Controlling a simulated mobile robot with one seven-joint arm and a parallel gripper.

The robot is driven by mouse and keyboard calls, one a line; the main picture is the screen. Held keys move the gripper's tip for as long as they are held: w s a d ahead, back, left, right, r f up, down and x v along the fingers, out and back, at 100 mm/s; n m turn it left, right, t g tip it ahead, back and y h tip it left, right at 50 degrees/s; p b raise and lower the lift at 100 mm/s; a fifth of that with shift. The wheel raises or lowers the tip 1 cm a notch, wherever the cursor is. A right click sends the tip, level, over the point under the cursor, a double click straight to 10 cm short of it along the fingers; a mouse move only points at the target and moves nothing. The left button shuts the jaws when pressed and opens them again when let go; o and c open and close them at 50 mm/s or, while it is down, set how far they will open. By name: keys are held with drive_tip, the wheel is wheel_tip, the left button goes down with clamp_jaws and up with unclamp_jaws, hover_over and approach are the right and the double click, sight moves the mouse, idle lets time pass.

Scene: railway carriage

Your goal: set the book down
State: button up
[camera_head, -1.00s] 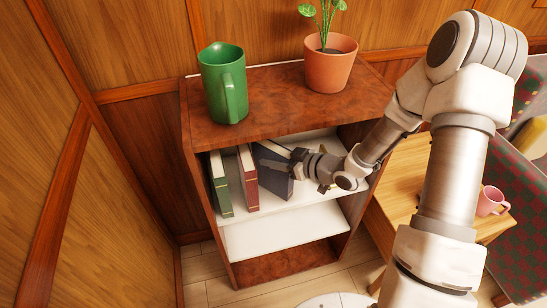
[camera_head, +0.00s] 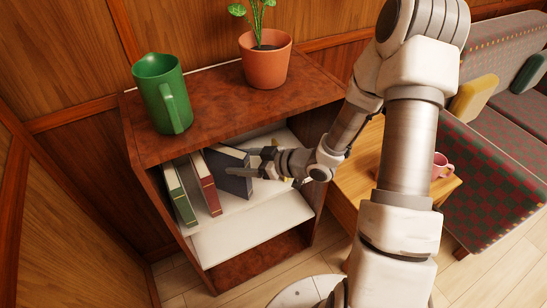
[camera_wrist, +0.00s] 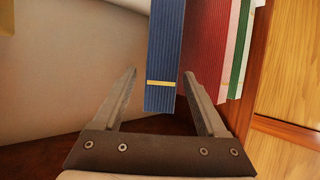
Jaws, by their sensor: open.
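The dark blue book (camera_head: 230,172) stands, leaning a little, on the white shelf inside the bookcase, to the right of a red book and a green book. In the wrist view its blue spine (camera_wrist: 165,60) with a gold band shows just beyond and between the fingers. My gripper (camera_head: 262,165) is at the shelf opening, at the right side of the blue book. In the wrist view my gripper (camera_wrist: 160,95) has its two fingers spread apart, with a gap on each side of the spine.
The red book (camera_head: 206,183) and green book (camera_head: 180,193) stand at the shelf's left. A small table (camera_head: 358,175) with a pink mug (camera_head: 440,166) is at right.

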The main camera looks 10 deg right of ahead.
drive_tip(key=p+v, duration=0.2)
drive_tip(key=v, duration=1)
drive_tip(key=shift+s+d+p, duration=0.2)
drive_tip(key=shift+p, duration=0.2)
drive_tip(key=shift+c, duration=0.2)
clamp_jaws()
idle(0.8)
